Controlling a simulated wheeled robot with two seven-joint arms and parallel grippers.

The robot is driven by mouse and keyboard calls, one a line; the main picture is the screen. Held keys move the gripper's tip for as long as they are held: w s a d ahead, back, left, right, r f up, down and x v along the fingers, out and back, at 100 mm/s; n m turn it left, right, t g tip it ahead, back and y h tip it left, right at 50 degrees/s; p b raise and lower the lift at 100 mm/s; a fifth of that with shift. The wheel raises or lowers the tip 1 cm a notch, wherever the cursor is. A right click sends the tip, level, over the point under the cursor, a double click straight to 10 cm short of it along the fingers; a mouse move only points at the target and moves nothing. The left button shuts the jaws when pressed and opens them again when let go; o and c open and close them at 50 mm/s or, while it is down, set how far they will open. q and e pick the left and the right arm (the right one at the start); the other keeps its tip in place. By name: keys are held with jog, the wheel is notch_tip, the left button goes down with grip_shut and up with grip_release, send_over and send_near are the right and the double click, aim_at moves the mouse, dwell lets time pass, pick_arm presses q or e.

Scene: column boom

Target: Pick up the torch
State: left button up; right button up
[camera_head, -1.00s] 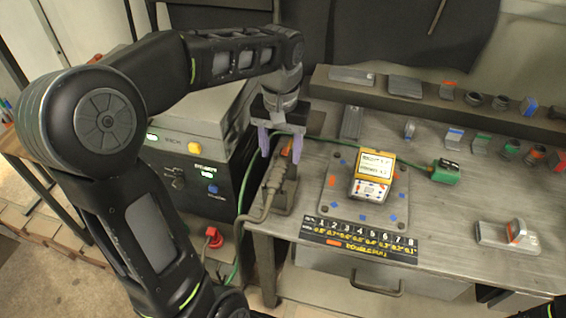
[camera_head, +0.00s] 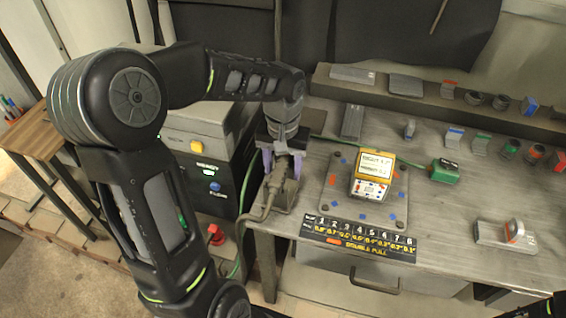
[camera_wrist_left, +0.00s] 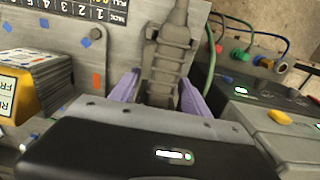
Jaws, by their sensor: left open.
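The torch (camera_head: 276,186) is a grey-brown welding torch standing in a holder at the left edge of the metal workbench, with a hose curving down from it. It also shows in the left wrist view (camera_wrist_left: 168,55), between the fingers. My left gripper (camera_head: 283,165) is open, pointing down at the torch, with one purple finger on each side of it. In the left wrist view the purple fingers (camera_wrist_left: 160,92) flank the torch's ribbed body; I cannot tell whether they touch it.
A yellow-topped device (camera_head: 374,172) sits on a plate with coloured marks. A numbered black strip (camera_head: 358,236) lies at the bench's front edge. A green block (camera_head: 444,171) and a grey clamp-like piece (camera_head: 508,236) are to the right. A dark welding machine (camera_head: 215,165) stands left of the bench.

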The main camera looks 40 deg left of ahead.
pick_arm(q)
jog(key=shift+f, duration=0.55)
jog(key=shift+c, duration=0.5)
grip_shut()
